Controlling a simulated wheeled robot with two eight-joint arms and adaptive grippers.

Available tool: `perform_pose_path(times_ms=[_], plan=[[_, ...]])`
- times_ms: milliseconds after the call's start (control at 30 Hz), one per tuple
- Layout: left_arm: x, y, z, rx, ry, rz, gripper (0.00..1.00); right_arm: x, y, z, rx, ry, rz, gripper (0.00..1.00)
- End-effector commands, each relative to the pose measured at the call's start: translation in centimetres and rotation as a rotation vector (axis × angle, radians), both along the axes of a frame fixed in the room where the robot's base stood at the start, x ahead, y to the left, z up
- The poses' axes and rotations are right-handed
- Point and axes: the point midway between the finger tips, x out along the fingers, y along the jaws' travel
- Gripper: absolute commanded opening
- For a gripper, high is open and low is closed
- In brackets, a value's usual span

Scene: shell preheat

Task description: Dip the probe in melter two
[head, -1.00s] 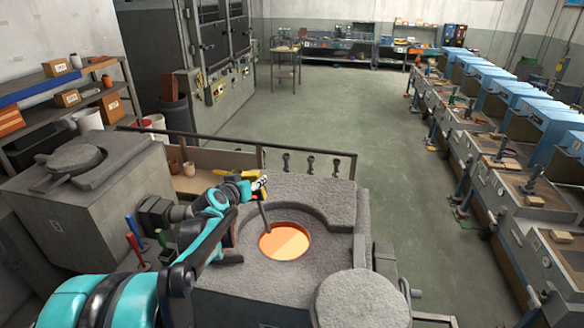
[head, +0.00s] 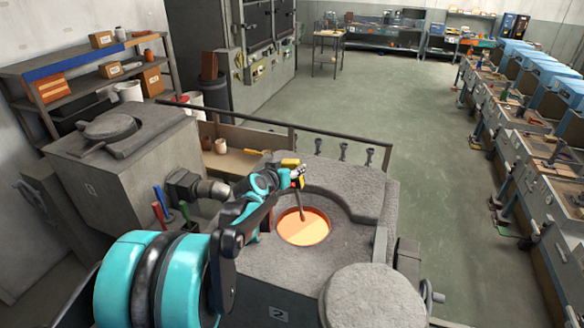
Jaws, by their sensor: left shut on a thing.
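Melter two (head: 262,262) is a rough grey block with a "2" plate on its front and a round opening of glowing orange melt (head: 304,231). My left gripper (head: 297,181) is above the far rim of the opening, shut on the probe (head: 300,203). The probe is a thin dark rod, slightly tilted, pointing down from the gripper. Its lower end shows against the glowing melt near the far side of the opening. I cannot tell how deep the tip is. My right gripper is not in view.
A round grey lid (head: 372,298) lies at the front right of the melter. A second, covered melter (head: 125,165) stands at left. A railing (head: 340,135) runs behind. Coloured-handled tools (head: 160,205) stand between the melters. The floor (head: 430,170) at right is clear.

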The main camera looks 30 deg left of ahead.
Motion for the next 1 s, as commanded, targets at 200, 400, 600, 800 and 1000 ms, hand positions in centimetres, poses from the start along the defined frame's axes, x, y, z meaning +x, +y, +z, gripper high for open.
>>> perform_pose_path(times_ms=[200, 400, 600, 800, 1000], plan=[[0.0, 0.0, -2.5, 0.000, 0.000, 0.000, 0.18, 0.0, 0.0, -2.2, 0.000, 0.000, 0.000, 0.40], [0.0, 0.0, -4.4, 0.000, 0.000, 0.000, 0.18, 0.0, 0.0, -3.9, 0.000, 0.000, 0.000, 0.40], [0.0, 0.0, -6.2, 0.000, 0.000, 0.000, 0.18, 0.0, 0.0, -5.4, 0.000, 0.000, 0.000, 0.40], [0.0, 0.0, -7.1, 0.000, 0.000, 0.000, 0.18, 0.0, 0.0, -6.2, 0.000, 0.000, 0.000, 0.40], [0.0, 0.0, -7.1, 0.000, 0.000, 0.000, 0.18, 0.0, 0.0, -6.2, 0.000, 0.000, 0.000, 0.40]])
